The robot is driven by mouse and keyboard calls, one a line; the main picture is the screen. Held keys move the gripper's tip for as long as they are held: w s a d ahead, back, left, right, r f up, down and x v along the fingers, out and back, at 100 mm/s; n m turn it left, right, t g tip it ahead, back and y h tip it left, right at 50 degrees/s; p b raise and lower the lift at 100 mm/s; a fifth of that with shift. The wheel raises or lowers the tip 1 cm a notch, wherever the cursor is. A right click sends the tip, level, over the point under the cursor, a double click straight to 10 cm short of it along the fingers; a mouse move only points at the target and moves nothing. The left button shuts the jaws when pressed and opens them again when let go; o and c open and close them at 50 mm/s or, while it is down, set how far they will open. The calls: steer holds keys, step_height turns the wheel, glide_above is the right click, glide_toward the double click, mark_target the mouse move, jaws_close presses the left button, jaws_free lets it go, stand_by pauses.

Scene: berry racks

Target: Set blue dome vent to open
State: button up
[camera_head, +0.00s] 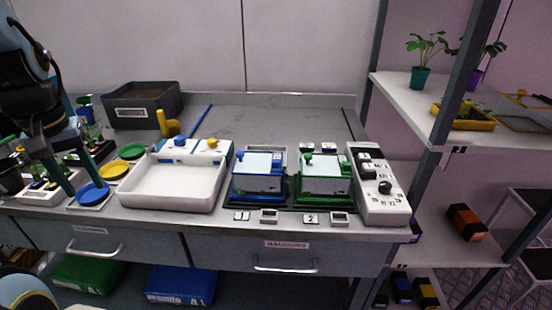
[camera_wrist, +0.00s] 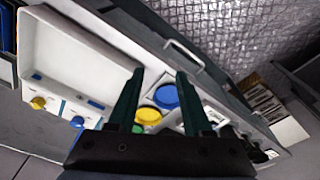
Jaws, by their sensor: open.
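The blue dome (camera_head: 258,182), a clear box with a blue frame, stands on the counter in the head view, right of the white tray. Blue fittings sit on its top, including a knob (camera_head: 237,156) at the left; the vent's setting is too small to tell. A blue piece (camera_wrist: 7,30) at the wrist view's left edge may be part of it. My gripper (camera_head: 84,190) is open and empty at the far left, over the blue disc (camera_head: 92,194), well away from the dome. Its two fingers (camera_wrist: 160,72) show apart in the wrist view.
A similar green dome (camera_head: 325,186) stands close right of the blue one, and a white control box (camera_head: 383,207) beyond it. The white tray (camera_head: 168,200) lies between my gripper and the blue dome. Yellow (camera_head: 113,171) and green (camera_head: 131,151) discs lie nearby. The counter behind is mostly clear.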

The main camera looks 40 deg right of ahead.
steer(key=d+r+m, duration=0.2)
steer(key=d, duration=0.7)
step_height(320, 180, up, 8)
steer(key=m+g+b, duration=0.1)
steer(key=m+b, duration=0.3)
glide_above(276, 160)
step_height(276, 160, down, 11)
steer(key=shift+s+a+r+p, duration=0.1)
steer(key=shift+s+p, duration=0.05)
steer(key=shift+p, duration=0.55)
jaws_close()
